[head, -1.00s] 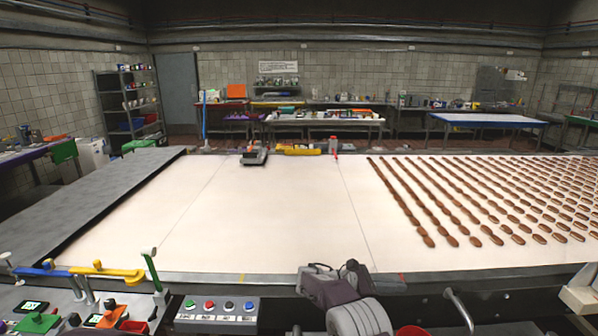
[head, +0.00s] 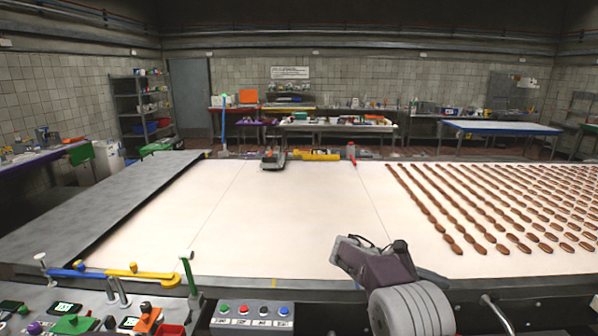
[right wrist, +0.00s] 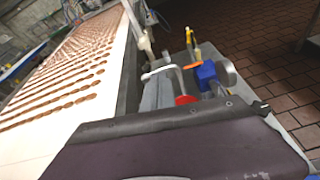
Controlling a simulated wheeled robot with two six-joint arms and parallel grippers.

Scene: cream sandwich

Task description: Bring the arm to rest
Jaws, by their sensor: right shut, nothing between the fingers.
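My right arm rises from the lower edge of the head view, with its pale ribbed link (head: 412,312) in front. My right gripper (head: 345,252) is dark purple-grey, over the near edge of the white conveyor belt (head: 300,215). It is shut and nothing shows in it. In the right wrist view its dark body (right wrist: 180,145) fills the lower part, and the fingertips cannot be made out. My left gripper is in neither view.
Rows of brown pieces (head: 480,210) lie on the belt's right side. A button box (head: 252,314) stands at the near edge. Left of it are a yellow lever (head: 140,273) and a green-topped post (head: 188,270). The belt's middle is clear.

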